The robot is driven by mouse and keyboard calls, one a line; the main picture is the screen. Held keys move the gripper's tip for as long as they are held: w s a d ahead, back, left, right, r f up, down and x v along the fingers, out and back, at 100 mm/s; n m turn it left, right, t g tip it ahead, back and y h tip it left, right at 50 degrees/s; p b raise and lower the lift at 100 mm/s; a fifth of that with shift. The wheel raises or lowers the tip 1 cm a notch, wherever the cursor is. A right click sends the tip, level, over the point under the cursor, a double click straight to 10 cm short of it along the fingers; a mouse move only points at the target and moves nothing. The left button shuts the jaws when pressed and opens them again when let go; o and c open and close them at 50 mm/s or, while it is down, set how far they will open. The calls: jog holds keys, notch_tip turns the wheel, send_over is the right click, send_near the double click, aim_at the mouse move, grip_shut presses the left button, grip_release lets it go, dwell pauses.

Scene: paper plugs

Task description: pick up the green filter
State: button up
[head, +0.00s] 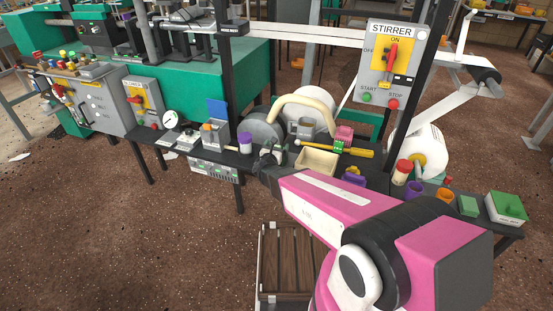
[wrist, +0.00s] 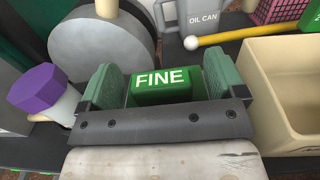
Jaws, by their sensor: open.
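The green filter (wrist: 162,88), a green block with FINE in white on its face, sits on the dark bench in the wrist view. My gripper (wrist: 163,80) is open, with one green finger pad on each side of the filter. The pads look close to its sides; I cannot tell whether they touch. The dark palm bar hides the filter's lower near part. In the head view my gripper (head: 268,157) is over the bench's front edge, and I cannot make out the filter there.
A purple-capped bottle (wrist: 42,92) stands left of my gripper, a grey drum (wrist: 100,45) behind it. A cream tray (wrist: 285,95) is close on the right. A crate (head: 290,258) stands on the floor below.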

jog(key=c, duration=1.3)
jog(key=shift+r, duration=0.5)
notch_tip(320, 180, up, 3)
jog(key=shift+s+r, duration=0.1)
jog(key=shift+r, duration=0.1)
jog(key=s+a+r, duration=0.2)
jog(key=a+r, duration=0.4)
jog(key=a, duration=0.5)
jog(key=shift+a+r, duration=0.25)
jog(key=shift+r, duration=0.1)
